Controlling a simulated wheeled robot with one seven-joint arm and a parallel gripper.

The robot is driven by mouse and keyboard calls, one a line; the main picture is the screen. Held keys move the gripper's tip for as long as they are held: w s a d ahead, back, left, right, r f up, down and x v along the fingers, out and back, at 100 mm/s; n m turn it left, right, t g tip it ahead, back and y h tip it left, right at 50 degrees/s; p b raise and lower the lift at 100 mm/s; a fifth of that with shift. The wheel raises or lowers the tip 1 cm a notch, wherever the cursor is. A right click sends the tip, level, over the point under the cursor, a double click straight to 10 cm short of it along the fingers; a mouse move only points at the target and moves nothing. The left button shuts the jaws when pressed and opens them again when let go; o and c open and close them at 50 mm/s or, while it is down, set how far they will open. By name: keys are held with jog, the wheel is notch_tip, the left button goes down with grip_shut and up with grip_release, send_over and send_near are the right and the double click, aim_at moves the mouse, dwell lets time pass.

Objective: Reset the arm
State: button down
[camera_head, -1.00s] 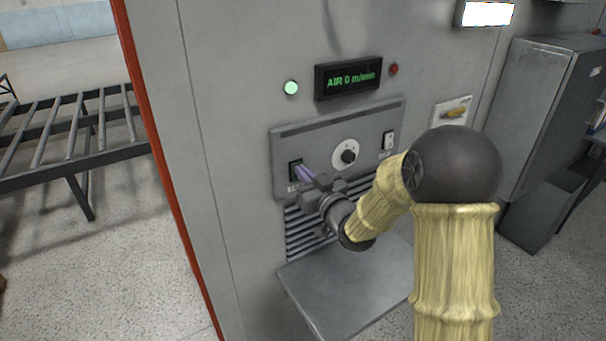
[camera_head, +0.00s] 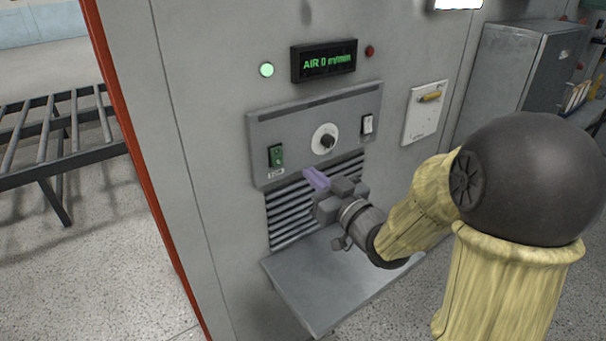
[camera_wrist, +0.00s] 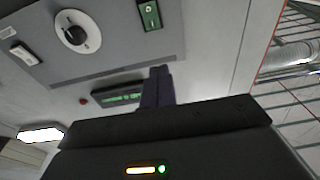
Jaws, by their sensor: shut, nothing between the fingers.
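My gripper (camera_head: 316,179) is shut and empty, with its purple fingers together. In the head view it is in front of the vent slats, below the control panel (camera_head: 352,101) and above the grey shelf (camera_head: 318,290). In the wrist view the shut fingers (camera_wrist: 157,85) point towards the panel (camera_wrist: 110,50). A gap shows between the fingertips and the green rocker switch (camera_head: 276,156), which also appears in the wrist view (camera_wrist: 150,14). My arm comes in from the lower right of the head view.
The panel carries a round knob (camera_head: 324,138) and a white switch (camera_head: 367,124). Above it are a display (camera_head: 324,61) reading AIR 0 m/min, a lit green lamp (camera_head: 266,70) and a red lamp (camera_head: 370,51). A roller conveyor (camera_head: 50,135) stands left, a grey cabinet (camera_head: 520,65) right.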

jog(key=shift+s+d, duration=0.4)
jog(key=shift+s, duration=0.05)
jog(key=s+d+f+m+g+h+p, duration=0.25)
jog(key=d+f+m+g+h, duration=0.2)
jog(key=d+f+h, duration=0.45)
jog(key=s+f+m+g+h, duration=0.1)
jog(key=s+f+g, duration=0.2)
jog(key=s, duration=0.4)
jog(key=s+f+m+g, duration=0.1)
jog(key=s+f+g, duration=0.2)
jog(key=s+g, duration=0.3)
jog(key=shift+s+d+f+h+p, duration=0.15)
jog(key=shift+s+d+h+p, duration=0.25)
jog(key=shift+s, duration=0.3)
